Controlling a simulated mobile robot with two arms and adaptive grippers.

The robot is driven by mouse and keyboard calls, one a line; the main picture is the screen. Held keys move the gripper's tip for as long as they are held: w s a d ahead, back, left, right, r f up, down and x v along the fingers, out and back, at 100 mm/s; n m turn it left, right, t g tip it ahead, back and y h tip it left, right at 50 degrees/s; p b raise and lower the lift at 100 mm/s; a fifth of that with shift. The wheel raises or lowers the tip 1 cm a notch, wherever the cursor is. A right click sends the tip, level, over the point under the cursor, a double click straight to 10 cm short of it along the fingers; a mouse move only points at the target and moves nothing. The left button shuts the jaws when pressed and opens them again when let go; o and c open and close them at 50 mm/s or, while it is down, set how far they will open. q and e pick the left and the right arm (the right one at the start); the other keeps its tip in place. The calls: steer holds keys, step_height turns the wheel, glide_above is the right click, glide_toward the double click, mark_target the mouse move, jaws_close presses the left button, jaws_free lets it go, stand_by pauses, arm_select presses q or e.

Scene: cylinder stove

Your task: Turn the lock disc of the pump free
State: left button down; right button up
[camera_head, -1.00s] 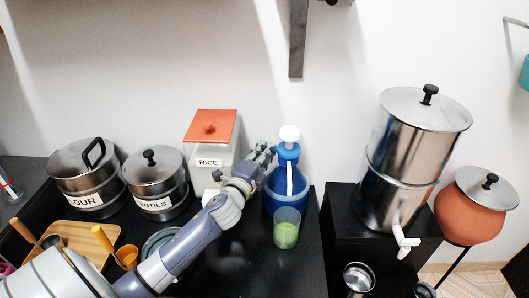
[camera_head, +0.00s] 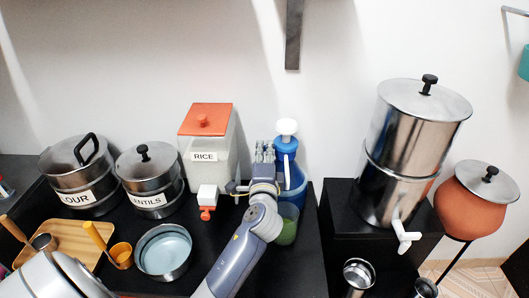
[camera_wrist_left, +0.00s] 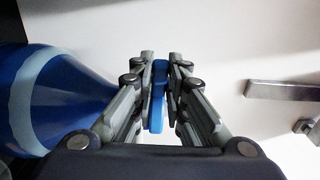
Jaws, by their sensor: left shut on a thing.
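The pump has a white top (camera_head: 286,128) and a blue neck (camera_head: 288,149), and stands on a blue jug (camera_head: 298,186) near the wall. My left gripper (camera_head: 264,150) is right beside the neck, on its left, with its fingers pointing to the wall. In the left wrist view my left gripper (camera_wrist_left: 160,80) is shut on a thin blue piece, which looks like the lock disc (camera_wrist_left: 158,95) seen edge-on. The blue body of the bottle (camera_wrist_left: 60,95) fills the left of that view. The gripper and arm hide part of the jug. My right gripper is not in view.
A glass with green contents (camera_head: 288,226) stands in front of the jug, partly behind my arm. A rice dispenser (camera_head: 206,150) is close on the left. A steel pan (camera_head: 164,252) and pots (camera_head: 150,180) stand further left. A steel filter (camera_head: 410,150) stands on the right.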

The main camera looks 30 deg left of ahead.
arm_select(q)
steer(key=c, duration=1.6)
jaws_free()
steer(key=v, duration=1.2)
steer(key=shift+c, duration=0.3)
